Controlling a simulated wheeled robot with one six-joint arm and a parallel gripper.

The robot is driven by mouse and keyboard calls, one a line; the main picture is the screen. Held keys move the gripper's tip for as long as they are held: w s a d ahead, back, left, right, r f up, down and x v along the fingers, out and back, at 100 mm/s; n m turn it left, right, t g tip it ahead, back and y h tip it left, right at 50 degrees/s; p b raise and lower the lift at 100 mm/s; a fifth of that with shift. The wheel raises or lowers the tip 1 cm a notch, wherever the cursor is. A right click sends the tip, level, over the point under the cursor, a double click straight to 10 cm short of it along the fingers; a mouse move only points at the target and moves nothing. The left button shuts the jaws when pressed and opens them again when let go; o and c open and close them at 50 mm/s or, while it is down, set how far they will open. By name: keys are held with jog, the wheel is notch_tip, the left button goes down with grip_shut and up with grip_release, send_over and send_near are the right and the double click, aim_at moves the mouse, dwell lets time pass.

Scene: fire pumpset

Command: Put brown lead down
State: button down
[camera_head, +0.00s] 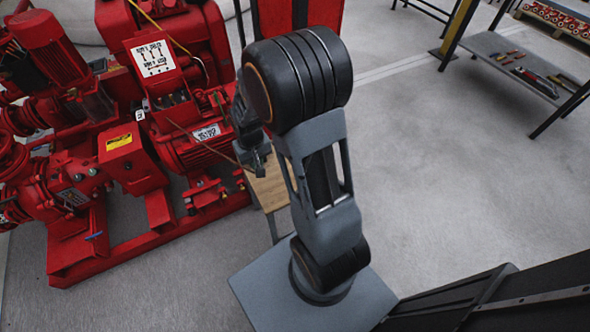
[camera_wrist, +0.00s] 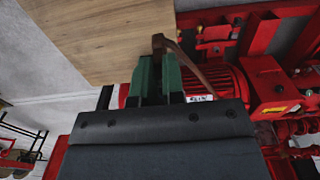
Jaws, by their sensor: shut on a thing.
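The brown lead (camera_wrist: 190,64) is between the green fingertips of my gripper (camera_wrist: 157,76) in the wrist view, with one end bent over the tips and the rest running down to the right. In the head view the lead (camera_head: 197,139) runs as a thin brown line from the red motor to my gripper (camera_head: 254,160). My gripper is shut on the lead. A wooden table top (camera_wrist: 100,35) lies just beyond the fingertips in the wrist view; part of it also shows below my gripper in the head view (camera_head: 270,188). My arm hides the rest of the table.
The red pumpset (camera_head: 120,150) with its motor and open terminal box stands at the left. A grey bench with tools (camera_head: 515,62) stands at the back right. The floor (camera_head: 440,150) between is clear.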

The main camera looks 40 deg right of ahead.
jog(key=d+f+b, duration=0.1)
jog(key=d+f, duration=0.2)
jog(key=d, duration=0.1)
jog(key=d+f, duration=0.3)
jog(key=d, duration=0.1)
jog(key=d+f+b, duration=0.1)
jog(key=d+f, duration=0.2)
jog(key=d, duration=0.2)
jog(key=shift+d+f+b, duration=0.1)
jog(key=shift+f+b, duration=0.1)
jog(key=shift+b, duration=0.15)
jog(key=shift+d+f, duration=0.2)
jog(key=shift+f, duration=0.05)
jog(key=shift+d+f+b, duration=0.15)
jog(key=shift+f+b, duration=0.5)
jog(key=shift+f, duration=1)
